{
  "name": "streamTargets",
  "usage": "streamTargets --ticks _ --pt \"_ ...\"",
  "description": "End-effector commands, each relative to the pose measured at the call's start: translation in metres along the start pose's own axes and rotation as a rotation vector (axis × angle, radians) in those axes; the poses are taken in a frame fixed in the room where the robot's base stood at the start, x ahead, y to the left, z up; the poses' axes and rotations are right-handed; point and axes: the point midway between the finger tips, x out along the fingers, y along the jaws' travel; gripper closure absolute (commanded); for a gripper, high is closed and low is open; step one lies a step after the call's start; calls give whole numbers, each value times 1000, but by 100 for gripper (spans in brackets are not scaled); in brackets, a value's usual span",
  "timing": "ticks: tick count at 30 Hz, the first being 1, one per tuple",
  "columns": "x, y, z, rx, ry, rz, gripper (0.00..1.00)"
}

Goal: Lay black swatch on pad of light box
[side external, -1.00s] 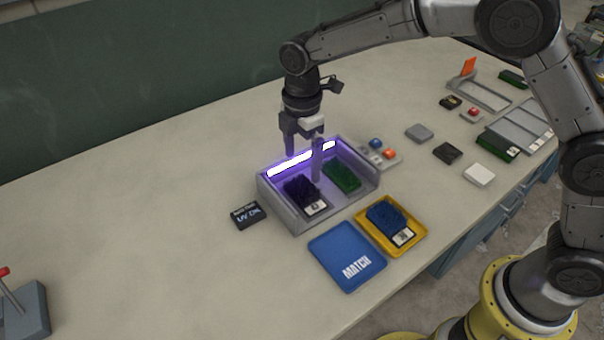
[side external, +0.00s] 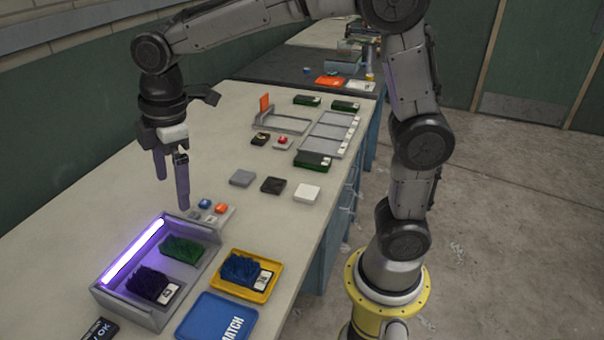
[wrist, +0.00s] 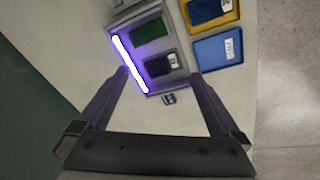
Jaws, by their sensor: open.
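The light box (side external: 205,262) is an open grey tray with a glowing violet-white tube along one inner wall; it also shows in the wrist view (wrist: 187,72). Inside it lie a dark, blackish turf swatch (side external: 148,282) with a white label and a green turf swatch (side external: 181,249). The wrist view shows the dark one (wrist: 155,66) and the green one (wrist: 150,28) side by side. Any pads under them are hidden. A separate flat black tile (side external: 273,185) lies on the bench between grey and white tiles. My gripper (side external: 172,193) is open and empty, raised near the box's far end.
A yellow tray (side external: 232,288) with a blue turf swatch and a blue MATCH tray (side external: 205,318) lie beside the box. A button panel (side external: 222,218) stands close behind it. Grey (side external: 242,177) and white (side external: 306,193) tiles and grey racks (side external: 328,135) lie farther back.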

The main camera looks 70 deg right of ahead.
Motion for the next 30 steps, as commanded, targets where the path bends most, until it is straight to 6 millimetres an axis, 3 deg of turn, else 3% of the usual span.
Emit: streamTargets --ticks 1,6,12,15,21,30 --pt "-16 -9 22 92 21 27 0" --pt "-44 -45 85 410 93 102 0" --pt "-49 -97 148 765 191 174 0" --pt "-44 -118 169 902 235 198 0" --pt "-33 -139 188 1047 283 219 0" --pt "-32 -141 190 1063 286 219 0"
